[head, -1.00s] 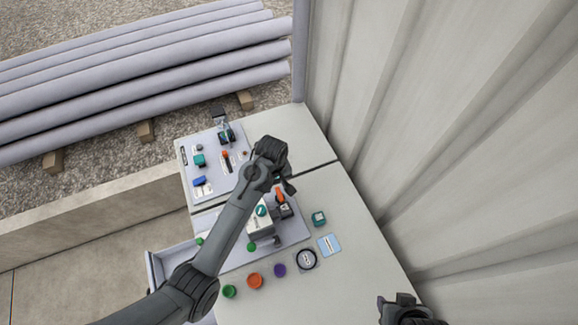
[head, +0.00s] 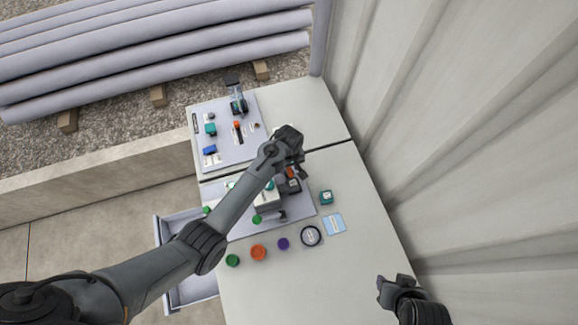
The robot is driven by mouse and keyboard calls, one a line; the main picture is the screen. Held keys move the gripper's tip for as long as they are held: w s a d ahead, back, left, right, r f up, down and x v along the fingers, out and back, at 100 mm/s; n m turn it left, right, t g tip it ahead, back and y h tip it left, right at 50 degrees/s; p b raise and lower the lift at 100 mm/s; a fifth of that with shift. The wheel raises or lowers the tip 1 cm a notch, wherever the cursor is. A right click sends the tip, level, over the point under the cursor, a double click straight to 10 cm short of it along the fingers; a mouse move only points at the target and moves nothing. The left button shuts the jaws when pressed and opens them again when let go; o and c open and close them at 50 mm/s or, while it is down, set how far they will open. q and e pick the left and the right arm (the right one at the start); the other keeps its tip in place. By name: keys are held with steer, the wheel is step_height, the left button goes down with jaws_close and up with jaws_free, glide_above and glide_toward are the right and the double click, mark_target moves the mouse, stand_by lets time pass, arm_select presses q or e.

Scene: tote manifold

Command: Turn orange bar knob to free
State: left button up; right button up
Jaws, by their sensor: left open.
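An orange bar knob (head: 291,173) sits on a dark block on the near grey panel (head: 297,216). My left gripper (head: 301,169) is at this knob, above it or beside it; I cannot tell whether it touches. Its wrist and fingers cover part of the knob, so the knob's angle is hard to read. The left jaws are open. Another orange handle (head: 237,126) stands on the far panel (head: 229,154). My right gripper (head: 386,283) hangs over the lower right of the table, away from the panels; its jaws are too small to read.
A teal box (head: 326,197), a blue card (head: 334,224) and a round dial (head: 311,236) lie right of the near panel. Green (head: 232,260), orange (head: 258,253) and purple (head: 283,244) caps line the front. An open drawer (head: 162,243) juts out left. A corrugated wall (head: 450,120) bounds the right.

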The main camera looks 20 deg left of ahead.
arm_select(q)
steer(key=shift+f, duration=0.2)
jaws_close()
